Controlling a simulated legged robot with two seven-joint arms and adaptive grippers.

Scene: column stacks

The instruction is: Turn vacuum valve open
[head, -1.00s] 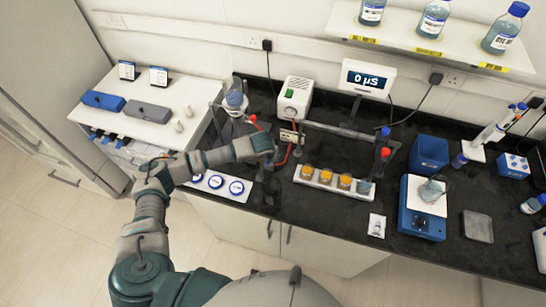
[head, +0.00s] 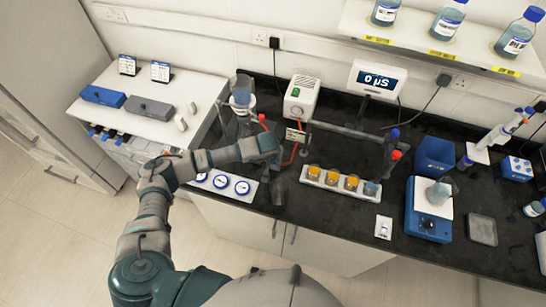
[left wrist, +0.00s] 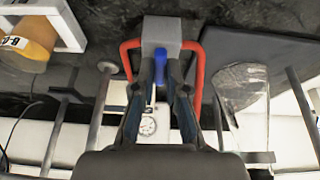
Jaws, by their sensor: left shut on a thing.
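In the left wrist view the vacuum valve is a grey block (left wrist: 168,33) with a blue handle (left wrist: 160,68) below it and red tubing (left wrist: 128,58) on both sides. My left gripper (left wrist: 160,84) is shut on the blue handle, with a finger on each side of it. In the head view my left gripper (head: 277,185) points down near the bench's front edge, and my wrist hides the valve. Red tubing also shows in the head view, beside the white vacuum pump (head: 301,97). My right gripper is in neither view.
A glass vessel on a stand (head: 242,92) is behind my forearm. A horizontal bar (head: 345,130) crosses behind the vials.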

